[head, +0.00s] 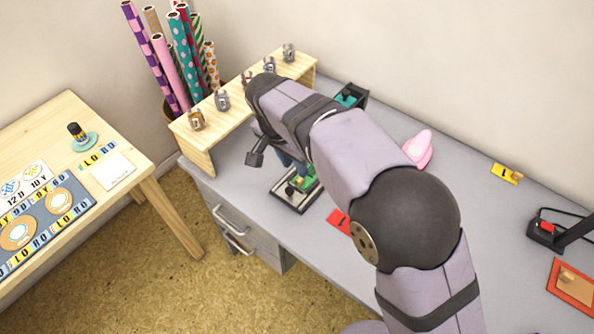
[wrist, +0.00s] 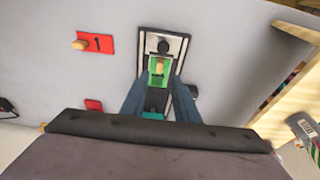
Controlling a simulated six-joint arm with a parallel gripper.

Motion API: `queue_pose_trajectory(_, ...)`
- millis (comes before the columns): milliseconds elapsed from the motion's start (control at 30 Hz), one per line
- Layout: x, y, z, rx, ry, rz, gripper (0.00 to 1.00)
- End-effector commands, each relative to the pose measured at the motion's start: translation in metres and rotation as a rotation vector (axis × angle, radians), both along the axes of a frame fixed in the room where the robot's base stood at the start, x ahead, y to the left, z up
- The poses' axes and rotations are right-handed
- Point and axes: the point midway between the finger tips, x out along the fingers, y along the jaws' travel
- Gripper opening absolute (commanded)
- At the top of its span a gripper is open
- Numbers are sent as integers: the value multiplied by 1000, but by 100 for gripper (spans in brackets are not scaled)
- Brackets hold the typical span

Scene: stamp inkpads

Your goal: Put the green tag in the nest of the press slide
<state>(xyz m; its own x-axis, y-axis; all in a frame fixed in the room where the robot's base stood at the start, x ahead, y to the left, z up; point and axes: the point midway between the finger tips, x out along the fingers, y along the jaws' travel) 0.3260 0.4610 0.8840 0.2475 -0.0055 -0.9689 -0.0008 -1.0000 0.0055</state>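The green tag (wrist: 158,72), with a small light wooden knob, lies on the press slide (wrist: 184,46), a pale plate with a dark border and a black knob at one end. In the head view the green tag (head: 309,184) and the slide (head: 290,206) show partly behind my arm. My gripper (wrist: 163,77) has its two blue fingers apart, one on each side of the tag. No contact with the tag is clear. Whether the tag sits fully down in the nest I cannot tell.
A red tag (head: 338,222) marked 1 lies beside the slide. A wooden rack (head: 196,150) with several stamps stands to the left. A teal-topped black device (head: 348,97), a pink object (head: 418,148) and a yellow tag (head: 507,173) are farther back. Grey desk lies clear between them.

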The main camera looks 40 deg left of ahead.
Motion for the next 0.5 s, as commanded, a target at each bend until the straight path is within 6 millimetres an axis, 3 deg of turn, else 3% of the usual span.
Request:
queue_pose_trajectory(200, -8, 1, 32, 0, -1, 2, 28)
queue_pose_trajectory(500, -13, 0, 49, -1, 1, 1, 28)
